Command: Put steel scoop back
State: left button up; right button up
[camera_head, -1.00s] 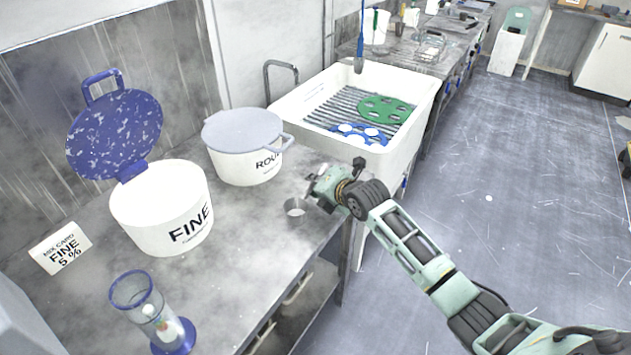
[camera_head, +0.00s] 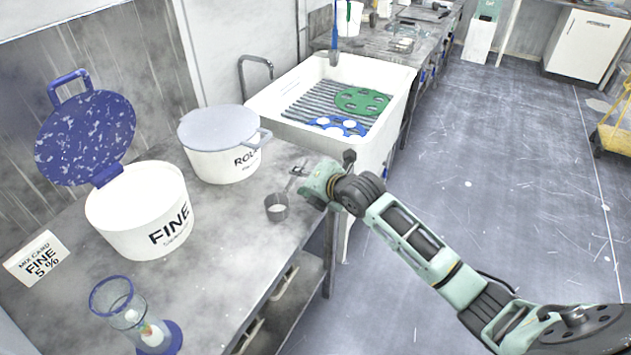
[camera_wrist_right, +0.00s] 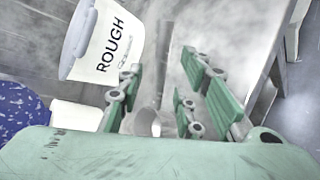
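The steel scoop (camera_head: 276,208) rests on the grey bench top near its front edge, its small round cup toward me and its handle running back beside my right gripper (camera_head: 303,177). In the right wrist view the scoop's handle (camera_wrist_right: 165,50) shows between the green fingers of my right gripper (camera_wrist_right: 164,78), with a gap on both sides. The right gripper is open around the handle. The cup (camera_wrist_right: 146,124) is partly hidden by the gripper's body. My left gripper is not in view.
The white FINE pot (camera_head: 140,215) has its speckled blue lid raised. The ROUGH pot (camera_head: 222,160) has its grey lid on. A blue-rimmed glass cylinder (camera_head: 125,310) and a mix card (camera_head: 38,258) stand at the left. A white sink (camera_head: 390,85) lies beyond the bench.

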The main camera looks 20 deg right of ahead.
jog(key=v, duration=0.7)
jog(key=shift+r+b, duration=0.15)
jog(key=shift+b, duration=0.15)
jog(key=shift+s, duration=0.15)
